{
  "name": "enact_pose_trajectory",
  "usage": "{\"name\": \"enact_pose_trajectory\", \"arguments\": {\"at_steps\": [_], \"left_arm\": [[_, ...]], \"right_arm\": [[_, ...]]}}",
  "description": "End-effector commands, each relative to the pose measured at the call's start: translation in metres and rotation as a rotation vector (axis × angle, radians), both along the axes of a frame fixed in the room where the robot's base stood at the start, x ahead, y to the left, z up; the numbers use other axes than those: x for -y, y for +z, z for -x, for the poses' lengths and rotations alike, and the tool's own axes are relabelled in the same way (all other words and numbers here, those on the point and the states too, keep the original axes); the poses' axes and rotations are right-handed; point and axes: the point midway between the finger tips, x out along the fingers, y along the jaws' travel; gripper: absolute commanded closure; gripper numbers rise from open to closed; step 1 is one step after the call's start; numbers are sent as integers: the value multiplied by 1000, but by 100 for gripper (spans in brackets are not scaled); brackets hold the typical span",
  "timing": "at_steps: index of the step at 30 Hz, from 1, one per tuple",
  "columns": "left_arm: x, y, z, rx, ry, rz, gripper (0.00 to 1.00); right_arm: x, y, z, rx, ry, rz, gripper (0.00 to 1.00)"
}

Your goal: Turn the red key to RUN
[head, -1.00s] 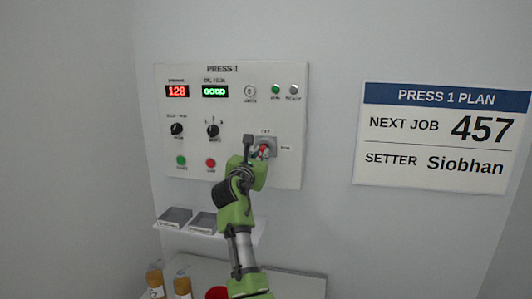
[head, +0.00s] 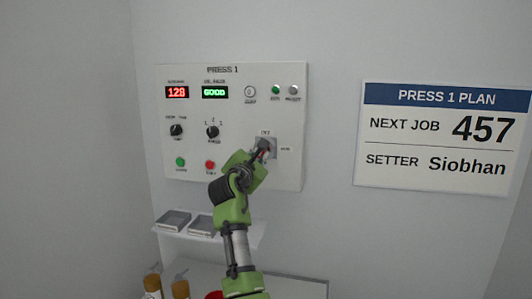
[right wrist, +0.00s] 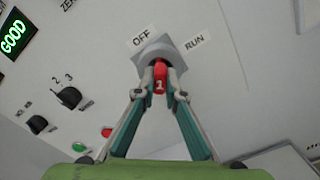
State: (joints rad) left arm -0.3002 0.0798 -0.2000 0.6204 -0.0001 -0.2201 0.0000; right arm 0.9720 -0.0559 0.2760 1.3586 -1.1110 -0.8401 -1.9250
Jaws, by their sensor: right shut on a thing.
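The red key (right wrist: 159,76), marked 1, sits in a grey key switch (right wrist: 154,48) on the press panel. In the head view the switch plate (head: 272,146) is at the panel's lower right. An OFF label (right wrist: 144,37) and a RUN label (right wrist: 195,42) stand beside the switch. My right gripper (right wrist: 160,84) is shut on the key, one finger on each side. In the head view the right gripper (head: 264,148) covers most of the key, so I cannot tell its exact angle. My left gripper is not in view.
The white panel (head: 235,115) also carries dark knobs, buttons, lamps and displays reading 128 and GOOD. A shelf (head: 238,236) with two grey trays is below it. Bottles (head: 180,287) stand at lower left.

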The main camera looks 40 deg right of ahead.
Motion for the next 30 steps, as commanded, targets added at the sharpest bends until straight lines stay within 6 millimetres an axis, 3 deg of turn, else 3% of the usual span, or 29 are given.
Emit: {"name": "enact_pose_trajectory", "arguments": {"at_steps": [15, 30], "left_arm": [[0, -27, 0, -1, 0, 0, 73], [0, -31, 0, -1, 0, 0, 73]], "right_arm": [[-1, -1, -1, 346, 0, -295, 100], [-1, -1, -1, 411, 1, -352, 100]]}}
